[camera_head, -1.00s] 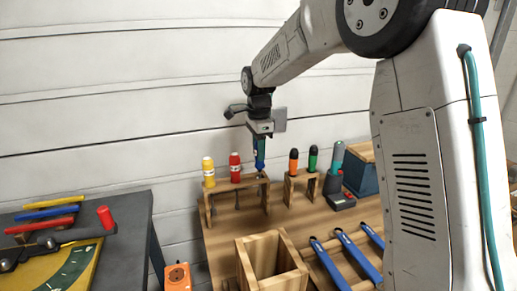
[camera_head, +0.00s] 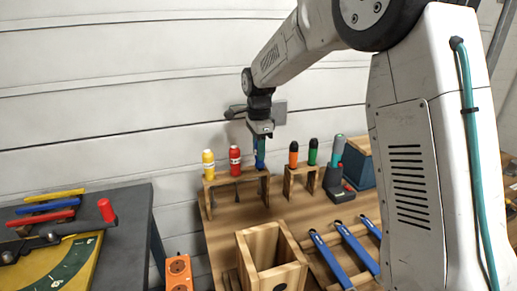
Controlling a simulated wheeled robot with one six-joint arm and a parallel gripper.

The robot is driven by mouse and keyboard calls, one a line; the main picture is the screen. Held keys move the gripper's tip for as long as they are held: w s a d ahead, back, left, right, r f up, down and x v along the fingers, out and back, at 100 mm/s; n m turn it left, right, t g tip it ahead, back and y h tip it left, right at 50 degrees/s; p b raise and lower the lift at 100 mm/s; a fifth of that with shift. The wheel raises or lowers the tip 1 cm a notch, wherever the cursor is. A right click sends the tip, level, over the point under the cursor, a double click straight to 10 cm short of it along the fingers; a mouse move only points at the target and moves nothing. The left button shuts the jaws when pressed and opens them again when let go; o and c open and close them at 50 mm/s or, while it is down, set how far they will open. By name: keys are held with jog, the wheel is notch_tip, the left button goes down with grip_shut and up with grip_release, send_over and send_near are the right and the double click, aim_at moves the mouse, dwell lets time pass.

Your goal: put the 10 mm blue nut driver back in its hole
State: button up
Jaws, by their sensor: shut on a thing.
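The blue nut driver (camera_head: 260,152) is upright under my gripper (camera_head: 260,136), which is shut on the top of its handle. It is at the right end of the wooden rack (camera_head: 223,182), in line with the yellow-handled driver (camera_head: 208,162) and the red-handled driver (camera_head: 235,160) that stand in the same rack. The driver's lower end meets the rack's top board in this view. I cannot tell how deep its shaft is in the hole. The size marking is too small to read.
A smaller wooden rack (camera_head: 301,172) holds orange and green-handled drivers close on the right. An open wooden box (camera_head: 245,248) and blue wrenches (camera_head: 329,262) are in front. Bare bench lies between the rack and the box.

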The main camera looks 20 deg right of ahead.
jog(key=shift+f, duration=0.55)
dwell(0.4)
jog(key=o, duration=1.4)
jog(key=shift+r, duration=3.5)
